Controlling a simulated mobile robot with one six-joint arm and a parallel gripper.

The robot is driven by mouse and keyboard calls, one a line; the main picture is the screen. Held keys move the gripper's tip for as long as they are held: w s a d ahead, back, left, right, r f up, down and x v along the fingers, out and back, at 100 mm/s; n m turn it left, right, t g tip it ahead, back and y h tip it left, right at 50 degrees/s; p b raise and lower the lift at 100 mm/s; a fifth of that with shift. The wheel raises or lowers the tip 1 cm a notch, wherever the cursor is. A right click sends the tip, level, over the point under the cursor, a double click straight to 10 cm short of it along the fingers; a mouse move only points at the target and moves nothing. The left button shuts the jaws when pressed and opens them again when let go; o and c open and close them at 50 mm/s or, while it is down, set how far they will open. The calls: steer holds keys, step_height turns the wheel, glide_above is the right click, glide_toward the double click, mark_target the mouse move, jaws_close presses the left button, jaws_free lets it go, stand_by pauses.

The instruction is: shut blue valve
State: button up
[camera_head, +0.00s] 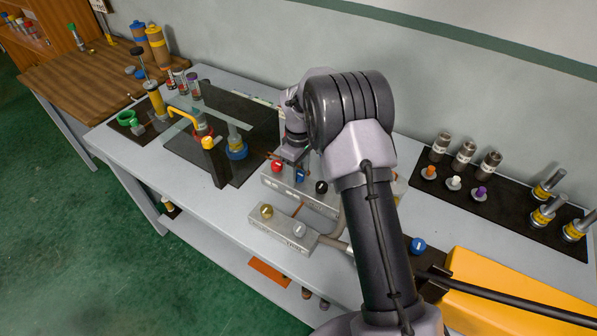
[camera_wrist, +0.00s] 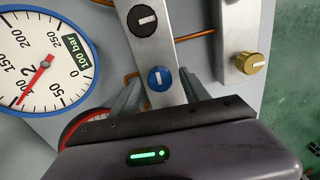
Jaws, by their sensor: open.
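The blue valve knob (camera_wrist: 160,79) sits on a pale metal block between the jaws in the wrist view. Its white mark runs roughly up and down in that picture. In the head view the blue knob (camera_head: 300,176) is between a red knob and a black knob. My gripper (camera_head: 290,157) is just above this row of knobs. In the wrist view my gripper (camera_wrist: 161,88) is open, with one finger on each side of the blue knob. I cannot tell whether either finger touches it.
The black knob (camera_wrist: 142,20) and gold knob (camera_wrist: 246,62) are close by, with copper pipes between blocks. A round gauge (camera_wrist: 40,60) with a red needle is at the left of the wrist view. Another blue round part (camera_head: 417,245) is right of my arm. A yellow box (camera_head: 510,290) stands at lower right.

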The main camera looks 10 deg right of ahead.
jaws_close()
steer(key=m, duration=0.4)
steer(key=shift+m, duration=0.3)
steer(key=m, duration=0.4)
steer(key=shift+m, duration=0.3)
steer(key=m+b, duration=0.1)
steer(key=m, duration=0.3)
steer(key=shift+m+b, duration=0.4)
steer(key=shift+m, duration=1.7)
